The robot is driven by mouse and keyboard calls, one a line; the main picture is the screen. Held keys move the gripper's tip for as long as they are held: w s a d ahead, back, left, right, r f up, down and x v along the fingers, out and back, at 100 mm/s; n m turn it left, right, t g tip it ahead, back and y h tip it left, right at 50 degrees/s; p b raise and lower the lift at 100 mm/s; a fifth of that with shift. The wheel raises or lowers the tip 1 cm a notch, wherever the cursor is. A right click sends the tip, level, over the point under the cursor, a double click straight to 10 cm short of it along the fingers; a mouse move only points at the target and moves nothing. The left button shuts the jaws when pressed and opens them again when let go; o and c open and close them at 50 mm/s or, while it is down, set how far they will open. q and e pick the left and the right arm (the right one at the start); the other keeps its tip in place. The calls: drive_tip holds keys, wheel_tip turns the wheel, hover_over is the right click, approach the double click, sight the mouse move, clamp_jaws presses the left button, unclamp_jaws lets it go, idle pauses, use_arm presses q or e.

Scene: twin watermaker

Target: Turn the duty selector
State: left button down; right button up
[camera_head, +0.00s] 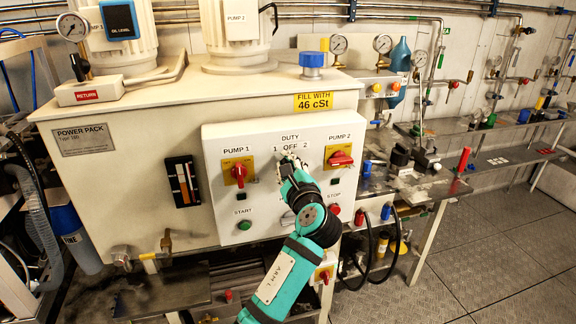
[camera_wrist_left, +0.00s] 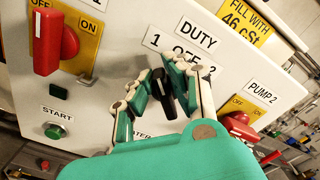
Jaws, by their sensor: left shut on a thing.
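The duty selector (camera_wrist_left: 162,97) is a black knob below the DUTY label and its marks 1, OFF and 2, in the left wrist view. Its upper end shows between the fingers, somewhat toward the 1 side; its exact setting is hard to tell. My left gripper (camera_head: 289,161) reaches up to the white control panel (camera_head: 216,217), just under the OFF mark, and hides the knob in the head view. In the left wrist view its two fingers (camera_wrist_left: 160,96) stand on both sides of the knob, shut on it. My right gripper is out of view.
The red PUMP 1 switch (camera_head: 239,173) is left of the selector and the red PUMP 2 switch (camera_head: 340,159) is right of it. A green START button (camera_head: 244,225) and a red STOP button (camera_head: 334,209) sit lower. A cluttered bench (camera_head: 432,187) stands to the right.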

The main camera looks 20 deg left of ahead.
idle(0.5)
use_arm(q)
drive_tip(key=c, duration=1.3)
unclamp_jaws()
drive_tip(key=v, duration=0.7)
drive_tip(key=shift+s+d, duration=0.15)
drive_tip(key=shift+s, duration=0.1)
